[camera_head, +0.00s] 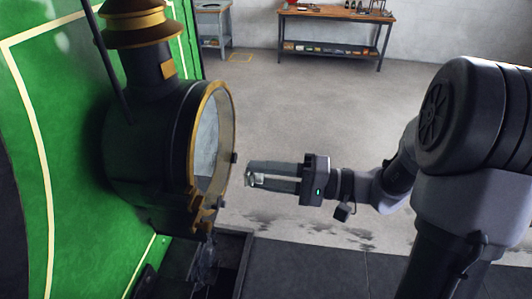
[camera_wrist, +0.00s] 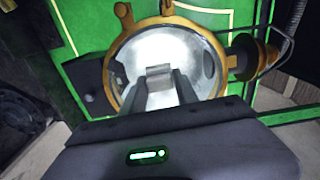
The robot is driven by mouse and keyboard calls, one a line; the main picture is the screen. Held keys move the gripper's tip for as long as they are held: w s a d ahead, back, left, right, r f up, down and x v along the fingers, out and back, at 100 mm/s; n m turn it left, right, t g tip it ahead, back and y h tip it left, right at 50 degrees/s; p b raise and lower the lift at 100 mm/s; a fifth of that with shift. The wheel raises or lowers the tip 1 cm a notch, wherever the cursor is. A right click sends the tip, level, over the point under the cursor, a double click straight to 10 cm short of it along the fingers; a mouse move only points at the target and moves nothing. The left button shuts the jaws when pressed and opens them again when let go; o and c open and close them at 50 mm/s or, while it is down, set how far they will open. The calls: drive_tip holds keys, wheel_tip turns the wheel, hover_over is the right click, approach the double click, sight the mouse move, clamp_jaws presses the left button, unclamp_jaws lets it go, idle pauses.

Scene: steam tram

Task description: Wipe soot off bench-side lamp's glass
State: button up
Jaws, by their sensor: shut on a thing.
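The lamp (camera_head: 148,140) has a dark round body, a brass chimney and a brass rim, and is mounted on a green panel. Its round glass (camera_head: 206,145) faces right in the head view, looking hazy grey. In the wrist view the glass (camera_wrist: 190,62) is bright and pale with a grey haze; I cannot clearly tell soot from reflection. My gripper (camera_head: 250,174) is shut on a small pale grey pad (camera_head: 258,180), just right of the lamp's rim and apart from it. The pad (camera_wrist: 159,70) hides the middle of the glass in the wrist view.
The green panel (camera_head: 50,120) with cream lines fills the left. Dark fittings (camera_head: 205,265) lie below the lamp. A wooden workbench (camera_head: 338,14) with a lower shelf stands at the back, and a grey stand (camera_head: 214,25) beside it. The floor between is clear.

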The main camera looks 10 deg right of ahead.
sight(210, 170)
drive_tip(key=p+x, duration=0.2)
drive_tip(key=x, duration=0.4)
drive_tip(key=shift+f, duration=0.15)
drive_tip(key=shift+x, duration=0.9)
idle(0.4)
